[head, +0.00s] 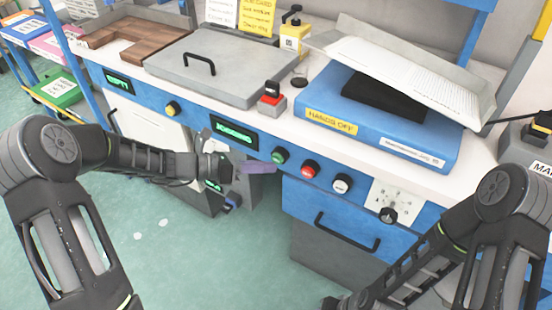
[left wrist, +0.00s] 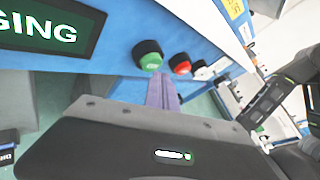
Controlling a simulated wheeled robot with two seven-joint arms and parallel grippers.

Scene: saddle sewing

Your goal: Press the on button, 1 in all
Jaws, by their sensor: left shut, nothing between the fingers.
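A green button (head: 280,155) sits in a black collar on the blue front panel, left of a red button (head: 310,170) and a white button (head: 342,183). No label for "on" is readable beside them. My left gripper (head: 262,167) has purple fingers, shut and empty, just left of and slightly below the green button. In the left wrist view the shut fingers (left wrist: 162,92) point toward the panel just below the green button (left wrist: 149,58); I cannot tell if they touch. My right arm comes in at the lower right; its fingers are not visible.
A lit green display (head: 234,132) is left of the buttons, and a yellow button (head: 173,108) farther left. A black dial (head: 388,214) is at the right. A drawer handle (head: 347,235) juts out below. A red switch (head: 271,93) stands on the worktop. Floor in front is clear.

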